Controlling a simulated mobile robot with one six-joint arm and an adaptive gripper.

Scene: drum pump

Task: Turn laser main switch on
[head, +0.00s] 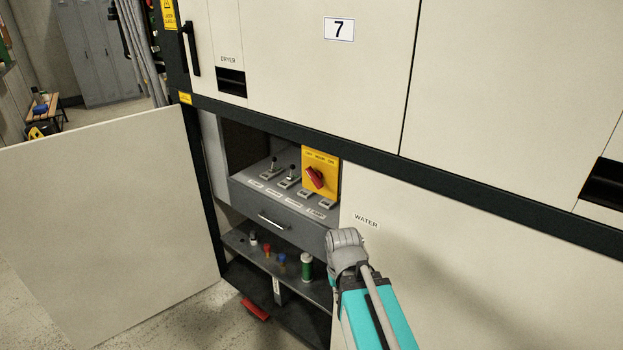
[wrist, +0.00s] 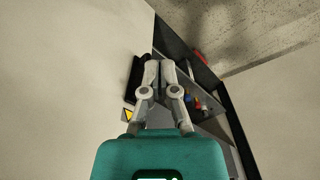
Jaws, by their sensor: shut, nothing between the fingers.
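A red rotary switch (head: 314,177) sits on a yellow plate (head: 322,158) at the back right of the open cabinet bay in the head view. Its knob is tilted, and the plate's small lettering is hard to read. My gripper (head: 345,238) is below and to the right of the switch, in front of the cabinet near the "WATER" label, and apart from the switch. In the wrist view its fingers (wrist: 160,66) are together with nothing between them. I cannot make out the red switch in the wrist view.
Two black-knobbed levers (head: 291,173) stand left of the switch on the grey console above a drawer (head: 275,222). A shelf (head: 250,250) below holds a green bottle (head: 306,267) and small coloured items. An open door panel (head: 110,220) stands at left. A red object (head: 256,309) lies below.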

